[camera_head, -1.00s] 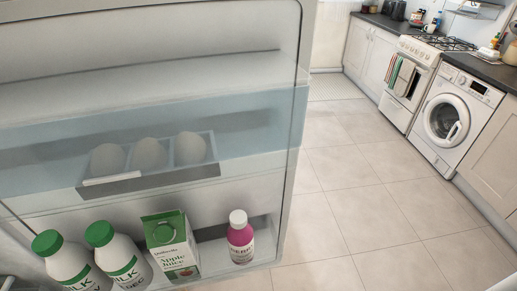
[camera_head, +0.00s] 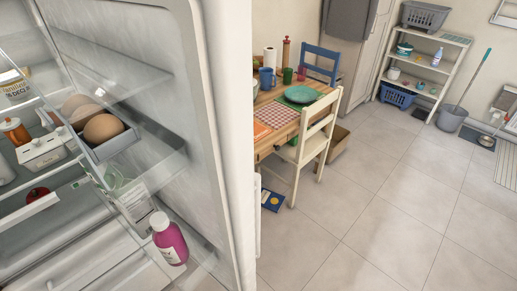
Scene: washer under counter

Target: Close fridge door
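The fridge door (camera_head: 195,110) stands open on the left of the head view. Its inner face with clear shelves is seen at a steep angle, and its pale free edge (camera_head: 238,130) runs upright near the middle. An egg holder (camera_head: 118,146) with brown eggs (camera_head: 103,128) and a pink bottle with a white cap (camera_head: 170,240) show on the door's inner side. The fridge interior (camera_head: 60,250) with shelves and drawers shows at far left. My gripper is not in view.
A wooden table (camera_head: 265,142) with dishes stands beyond the door, with a white chair (camera_head: 315,140) and a blue chair (camera_head: 322,62). A cardboard box (camera_head: 335,147) is behind the white chair. A shelf unit (camera_head: 425,65) and bucket (camera_head: 451,117) stand at the back. Tiled floor (camera_head: 385,210) at right is clear.

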